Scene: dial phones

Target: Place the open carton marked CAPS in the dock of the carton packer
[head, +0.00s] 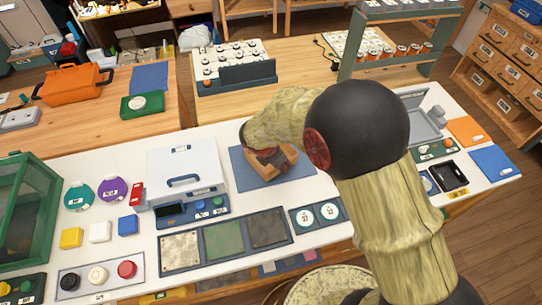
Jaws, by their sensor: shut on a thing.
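A small open tan carton (284,166) is on or just above a blue-grey mat (303,168), right of the white machine. Its marking cannot be read from here. My arm reaches over from the right, and my gripper (267,158) is at the carton, its dark fingers partly hidden by the wrist. It is shut on the carton. A white machine (185,165) with a handle on its lid, a dark screen and coloured buttons stands to the left. I cannot tell whether it is the carton packer, and I cannot make out a dock.
A panel of three textured squares (223,240) lies in front, beside a plate with two white dials (316,214). Coloured blocks (100,231) and round discs (112,189) are at the left, near a green glazed cabinet (25,210). A grey open case (420,115) is at the right.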

